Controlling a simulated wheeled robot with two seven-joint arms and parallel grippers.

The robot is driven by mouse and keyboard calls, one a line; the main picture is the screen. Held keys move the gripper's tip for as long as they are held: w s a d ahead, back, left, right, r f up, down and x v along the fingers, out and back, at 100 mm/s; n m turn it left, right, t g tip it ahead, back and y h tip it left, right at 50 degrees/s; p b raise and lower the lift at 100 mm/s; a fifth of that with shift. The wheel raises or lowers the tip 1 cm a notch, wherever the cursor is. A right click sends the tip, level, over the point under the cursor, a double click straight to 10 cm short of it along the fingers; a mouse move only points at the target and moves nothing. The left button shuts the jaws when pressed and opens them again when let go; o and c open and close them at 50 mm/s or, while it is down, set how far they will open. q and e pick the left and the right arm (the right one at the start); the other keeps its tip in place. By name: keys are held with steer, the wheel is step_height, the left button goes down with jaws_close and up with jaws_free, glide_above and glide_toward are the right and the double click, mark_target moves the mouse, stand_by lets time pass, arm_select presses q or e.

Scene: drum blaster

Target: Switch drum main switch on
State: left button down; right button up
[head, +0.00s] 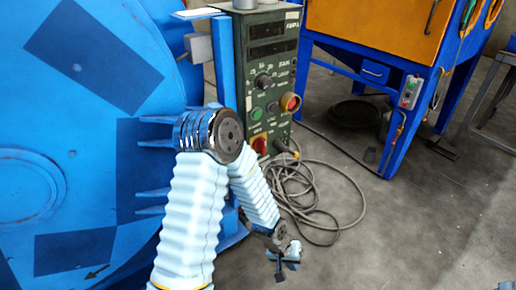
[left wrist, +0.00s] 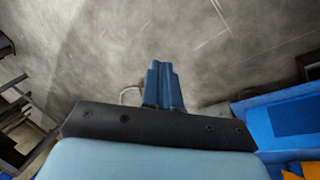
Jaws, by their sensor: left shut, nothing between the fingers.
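The drum control box (head: 267,80) is a dark green upright panel with displays, knobs and buttons, beside the blue drum (head: 60,120). A red rotary switch on a yellow plate (head: 259,145), which looks like the main switch, sits low on its front. My arm partly covers the panel's lower left, and the switch's exact setting is too small to tell. My left gripper (head: 290,262) hangs below the box, near the floor and apart from the switch. In the left wrist view its blue fingers (left wrist: 162,80) are together and empty. My right gripper is not in view.
A red mushroom button (head: 290,102) protrudes from the panel above the switch. Loose grey cables (head: 310,195) lie on the floor below the box. An orange cabinet on a blue frame (head: 380,30) stands behind at right. The floor at lower right is clear.

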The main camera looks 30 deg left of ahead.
mark_target(260, 147)
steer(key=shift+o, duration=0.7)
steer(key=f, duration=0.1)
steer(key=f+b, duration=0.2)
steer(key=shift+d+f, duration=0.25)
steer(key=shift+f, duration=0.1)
arm_select(q)
steer(key=w+a+r+n+t+y+b, duration=0.2)
steer(key=w+a+r+n+t, duration=0.1)
steer(key=w+a+r, duration=0.75)
steer(key=a+r+n+y+b, duration=0.1)
steer(key=a+r+n, duration=0.1)
steer(key=a+r, duration=0.2)
steer(key=s+a+r+n+t+y+b, duration=0.1)
steer(key=a+r, duration=0.3)
steer(key=r, duration=0.7)
steer(key=a+r+n+t+y+b, duration=0.1)
steer(key=a+r+n, duration=0.2)
steer(key=a+r, duration=0.2)
step_height(260, 147, up, 2)
steer(key=shift+s+r+y, duration=0.2)
steer(key=shift+r+y, duration=0.05)
steer(key=shift+y, duration=0.05)
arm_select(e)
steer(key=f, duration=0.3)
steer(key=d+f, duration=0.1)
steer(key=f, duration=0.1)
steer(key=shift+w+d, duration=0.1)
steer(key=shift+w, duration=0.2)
